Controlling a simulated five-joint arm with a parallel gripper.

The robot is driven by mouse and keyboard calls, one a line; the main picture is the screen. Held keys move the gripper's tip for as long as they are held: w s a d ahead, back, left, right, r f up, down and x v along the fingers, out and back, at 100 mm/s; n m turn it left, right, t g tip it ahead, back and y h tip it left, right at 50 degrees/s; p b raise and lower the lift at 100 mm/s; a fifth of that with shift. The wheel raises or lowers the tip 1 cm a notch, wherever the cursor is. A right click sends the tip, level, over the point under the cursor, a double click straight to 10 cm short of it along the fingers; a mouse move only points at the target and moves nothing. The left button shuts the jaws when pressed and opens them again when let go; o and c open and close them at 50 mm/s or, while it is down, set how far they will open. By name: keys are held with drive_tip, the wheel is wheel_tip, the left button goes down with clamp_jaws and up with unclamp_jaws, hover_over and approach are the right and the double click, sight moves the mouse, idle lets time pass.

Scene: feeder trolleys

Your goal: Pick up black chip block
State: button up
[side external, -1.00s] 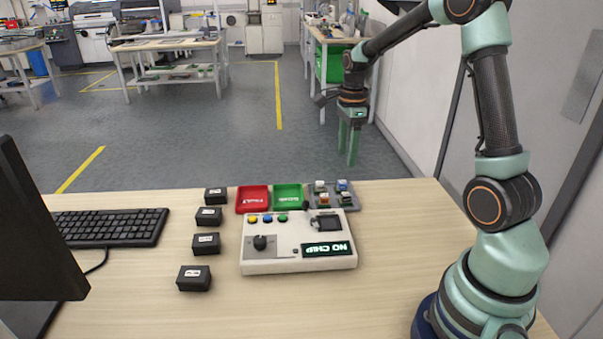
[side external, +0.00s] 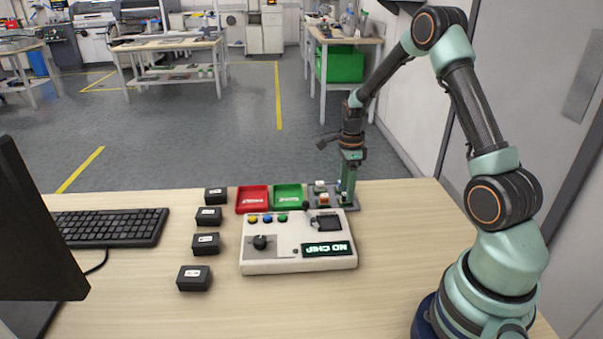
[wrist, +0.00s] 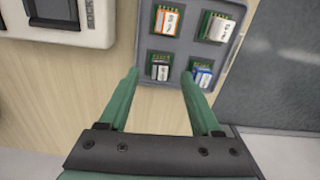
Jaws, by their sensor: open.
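The chip tray (wrist: 184,48) is grey and holds chip blocks in a two-by-two layout. The black chip block (wrist: 160,68) sits at its lower left in the wrist view, its top partly pale. My gripper (wrist: 160,74) is open, with one green fingertip on each side of this block in that view. Whether the fingertips are at block height, I cannot tell. In the side view my gripper (side external: 347,190) points down over the right part of the tray (side external: 328,208), and its fingers partly hide the blocks there.
The orange block (wrist: 167,21), white block (wrist: 215,28) and blue block (wrist: 203,75) share the tray. A white tester (side external: 280,265) stands in front. Red (side external: 253,208) and green (side external: 287,207) bins lie left of the tray. Several black boxes stand further left.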

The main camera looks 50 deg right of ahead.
drive_tip(key=shift+f, duration=0.95)
clamp_jaws()
drive_tip(key=shift+r, duration=0.1)
